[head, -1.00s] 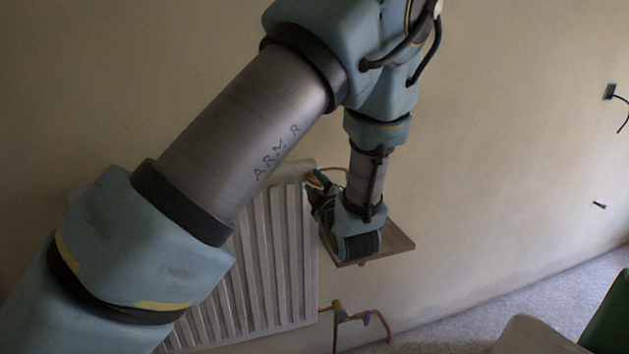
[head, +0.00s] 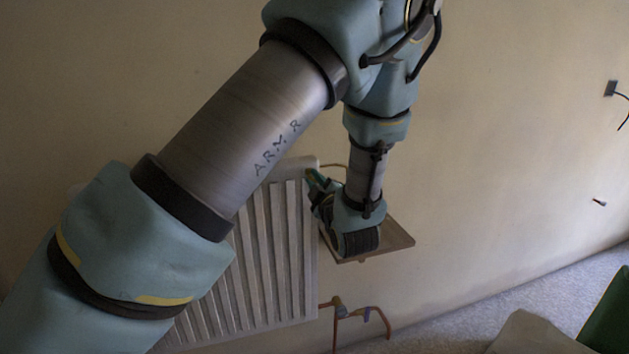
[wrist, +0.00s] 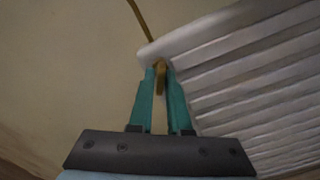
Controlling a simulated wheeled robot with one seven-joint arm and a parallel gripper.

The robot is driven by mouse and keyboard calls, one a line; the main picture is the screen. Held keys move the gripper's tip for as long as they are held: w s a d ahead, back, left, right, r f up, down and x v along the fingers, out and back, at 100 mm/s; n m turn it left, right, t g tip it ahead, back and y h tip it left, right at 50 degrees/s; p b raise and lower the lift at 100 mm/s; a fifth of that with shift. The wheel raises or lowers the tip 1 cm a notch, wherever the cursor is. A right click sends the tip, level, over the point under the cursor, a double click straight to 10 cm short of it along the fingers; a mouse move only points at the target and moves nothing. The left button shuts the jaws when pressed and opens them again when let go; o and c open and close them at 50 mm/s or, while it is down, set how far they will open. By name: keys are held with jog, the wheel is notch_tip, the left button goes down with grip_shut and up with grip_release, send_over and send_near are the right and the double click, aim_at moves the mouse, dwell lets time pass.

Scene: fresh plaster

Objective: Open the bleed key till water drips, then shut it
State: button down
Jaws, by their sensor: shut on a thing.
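The white ribbed radiator (head: 262,265) stands against the wall, partly behind my arm in the head view. It also fills the right of the wrist view (wrist: 245,75). My gripper (wrist: 161,72) is at the radiator's upper corner, its teal fingers closed on the brass bleed key (wrist: 160,82). The key stands between the two fingers, close to the corner. In the head view my gripper (head: 314,182) is small and dark beside the radiator's top right corner, and the key is hidden there. I cannot make out any water.
A flat brown board (head: 398,241) lies beneath my wrist, right of the radiator. Copper pipes with a valve (head: 340,310) are below it. Bare wall is to the right, with a dark box and loose wire (head: 610,89). A green object (head: 610,318) stands at the lower right.

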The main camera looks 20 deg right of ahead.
jog(key=shift+m, duration=0.3)
jog(key=m, duration=0.5)
jog(key=shift+m, duration=0.3)
jog(key=m+p, duration=0.1)
jog(key=m, duration=0.4)
jog(key=shift+s+d+m, duration=0.1)
jog(key=shift+d+m, duration=0.05)
jog(key=shift+m, duration=0.15)
dwell(0.3)
jog(key=c, duration=1)
grip_release()
jog(key=shift+o, duration=0.2)
jog(key=s+a+b, duration=0.1)
jog(key=s+b, duration=0.1)
jog(key=s, duration=0.8)
jog(key=shift+s+a+b, duration=0.15)
jog(key=shift+s+b, duration=0.2)
jog(key=shift+w, duration=0.1)
